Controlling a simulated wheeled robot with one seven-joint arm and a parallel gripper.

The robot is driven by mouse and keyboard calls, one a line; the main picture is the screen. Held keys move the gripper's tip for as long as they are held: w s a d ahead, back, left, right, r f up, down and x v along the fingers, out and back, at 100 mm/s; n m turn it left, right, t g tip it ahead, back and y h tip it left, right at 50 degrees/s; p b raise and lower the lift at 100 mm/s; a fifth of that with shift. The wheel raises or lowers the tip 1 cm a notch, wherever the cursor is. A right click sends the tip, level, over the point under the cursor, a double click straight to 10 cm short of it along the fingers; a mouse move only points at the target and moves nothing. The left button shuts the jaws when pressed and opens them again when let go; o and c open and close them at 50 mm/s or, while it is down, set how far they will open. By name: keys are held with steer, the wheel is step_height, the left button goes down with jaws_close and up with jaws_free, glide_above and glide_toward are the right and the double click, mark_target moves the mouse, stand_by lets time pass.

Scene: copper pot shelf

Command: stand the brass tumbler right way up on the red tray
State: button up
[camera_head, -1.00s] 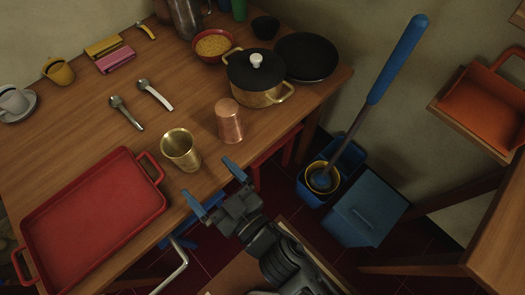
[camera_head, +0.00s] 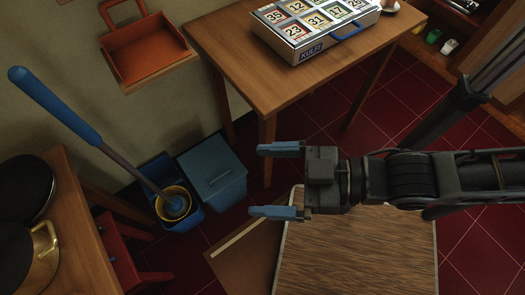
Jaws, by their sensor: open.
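My gripper (camera_head: 278,181) is open and empty, its two blue-tipped fingers pointing left over the floor. It is well apart from the wooden table at the lower left. The brass tumbler and the red tray are out of view now.
At the lower left, the table's corner (camera_head: 82,262) holds a brass pot (camera_head: 28,255) and a black pan (camera_head: 22,188). A blue mop bucket (camera_head: 183,215) and a lidded blue bin (camera_head: 214,172) stand on the floor. A second wooden table (camera_head: 225,50) bears a numbered case (camera_head: 305,48). An orange tray (camera_head: 145,50) sits on a wall shelf.

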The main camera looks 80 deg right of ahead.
steer(key=shift+m+h, duration=0.7)
steer(key=shift+h, duration=0.2)
steer(key=s+r, duration=0.1)
steer(key=s+d+r, duration=0.2)
steer(key=r, duration=0.1)
steer(key=w+a+f+m+y+b, duration=0.4)
steer(key=w+a+f+m+y, duration=0.1)
steer(key=w+a+f+m, duration=0.85)
steer(key=w+a+m+g+y+b, duration=0.1)
steer(key=w+a+m+y, duration=0.2)
steer(key=a, duration=0.4)
steer(key=w+a+f+m+g+y+b, duration=0.1)
steer(key=w+a+m+y, duration=0.1)
steer(key=a+m, duration=0.3)
steer(key=w+a+m+g+y+b, duration=0.1)
steer(key=w+a+m+y+b, duration=0.1)
steer(key=a, duration=0.9)
steer(key=shift+w+a+f+m+y, duration=0.2)
steer(key=shift+w+m+y, duration=0.2)
steer(key=shift+w+m, duration=0.3)
steer(key=shift+w+a+f+m+y, duration=0.15)
steer(key=shift+w+m+y, duration=0.25)
steer(key=shift+w+m, duration=0.25)
steer(key=shift+g, duration=0.3)
steer(key=shift+p+x, duration=0.6)
steer(key=shift+x, duration=3.45)
